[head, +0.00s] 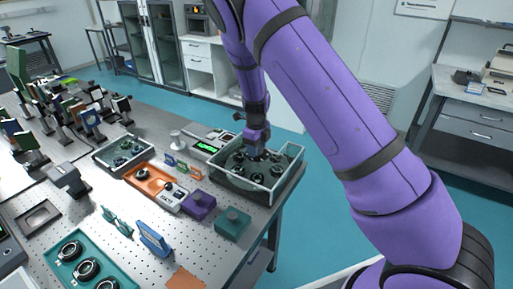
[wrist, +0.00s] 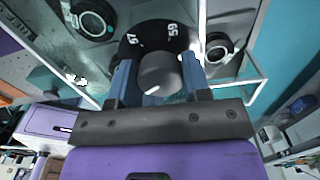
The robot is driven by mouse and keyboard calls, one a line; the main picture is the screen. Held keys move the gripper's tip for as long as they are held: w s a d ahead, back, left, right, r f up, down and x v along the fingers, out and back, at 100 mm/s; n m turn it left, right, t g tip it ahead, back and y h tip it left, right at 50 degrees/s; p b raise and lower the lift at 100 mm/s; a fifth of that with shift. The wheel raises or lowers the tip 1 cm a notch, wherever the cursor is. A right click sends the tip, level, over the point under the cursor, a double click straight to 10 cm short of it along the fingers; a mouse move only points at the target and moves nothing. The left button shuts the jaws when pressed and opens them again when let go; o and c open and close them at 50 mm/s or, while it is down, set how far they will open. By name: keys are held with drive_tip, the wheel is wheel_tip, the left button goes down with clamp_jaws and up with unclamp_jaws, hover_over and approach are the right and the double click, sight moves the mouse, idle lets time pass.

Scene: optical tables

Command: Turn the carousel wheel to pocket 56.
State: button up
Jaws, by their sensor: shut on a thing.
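The carousel (head: 234,180) is a clear-walled box with dark round pockets at the table's right corner. In the wrist view its black numbered wheel (wrist: 150,38) shows beside a grey knob (wrist: 160,72) with a white pointer mark. Two white numbers are on the wheel. One looks like 57, the other like 59 or 65, tilted and hard to read. My gripper (head: 256,150) reaches down into the box from above. In the wrist view its two blue fingers (wrist: 158,82) are shut on the knob from both sides. Most of the wheel is hidden.
A glass-walled tray (head: 103,158), an orange tray (head: 150,184), a purple block (head: 198,205) and a teal block (head: 233,224) stand nearby. Clear walls surround my gripper closely.

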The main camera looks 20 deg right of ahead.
drive_tip(key=shift+w+m, duration=0.1)
drive_tip(key=shift+m, duration=3.1)
drive_tip(key=o, duration=1.3)
wheel_tip(320, 180, up, 11)
drive_tip(key=shift+f, duration=0.1)
